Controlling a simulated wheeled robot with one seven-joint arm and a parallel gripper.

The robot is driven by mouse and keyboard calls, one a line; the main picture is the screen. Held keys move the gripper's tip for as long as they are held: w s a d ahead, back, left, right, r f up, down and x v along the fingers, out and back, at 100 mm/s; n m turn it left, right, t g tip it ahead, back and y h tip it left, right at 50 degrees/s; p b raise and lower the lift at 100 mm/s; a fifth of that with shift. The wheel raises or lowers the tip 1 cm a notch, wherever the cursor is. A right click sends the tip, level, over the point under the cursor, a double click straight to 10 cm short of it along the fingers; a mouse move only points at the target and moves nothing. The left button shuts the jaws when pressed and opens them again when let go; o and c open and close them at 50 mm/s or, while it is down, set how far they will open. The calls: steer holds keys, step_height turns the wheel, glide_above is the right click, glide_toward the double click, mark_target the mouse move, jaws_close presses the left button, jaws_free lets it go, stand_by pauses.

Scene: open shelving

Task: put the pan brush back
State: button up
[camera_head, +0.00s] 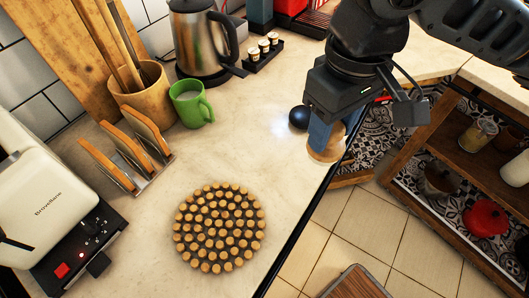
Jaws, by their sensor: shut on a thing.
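My gripper (328,138) hangs over the counter's front edge at the upper right of the head view. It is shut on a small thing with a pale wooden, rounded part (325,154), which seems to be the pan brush. A blue part shows between my gripper's body and the wood; I cannot tell whether it belongs to the brush or to a finger. The brush's bristles cannot be made out. A dark, shiny round ball (298,117) shows just left of my gripper; whether it touches the brush is unclear.
A round mat of wooden pegs (220,228) lies on the counter (245,150). A green mug (191,104), kettle (200,38), utensil pot (142,100), wooden rack (128,158) and toaster (38,200) stand left and behind. Open shelves (455,170) are at right. Mid-counter is clear.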

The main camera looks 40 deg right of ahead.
steer(key=shift+w+a+f+b, duration=0.4)
steer(key=shift+w+f+b, duration=0.15)
steer(key=shift+b, duration=0.35)
steer(key=shift+w+a+f+p, duration=0.2)
steer(key=shift+w+a+f, duration=0.5)
steer(key=shift+w+f, duration=0.7)
steer(key=shift+w+a+f+p, duration=0.2)
steer(key=shift+w+a+f, duration=0.45)
steer(key=shift+w+f, duration=0.7)
steer(key=shift+w+a+f+p, duration=0.2)
steer(key=shift+w+a+f, duration=0.5)
steer(key=shift+w+f, duration=0.7)
steer(key=shift+s+f, duration=0.3)
steer(key=shift+f, duration=0.1)
steer(key=o, duration=1)
step_height(320, 180, up, 12)
steer(key=shift+r+p, duration=0.1)
steer(key=shift+p, duration=0.25)
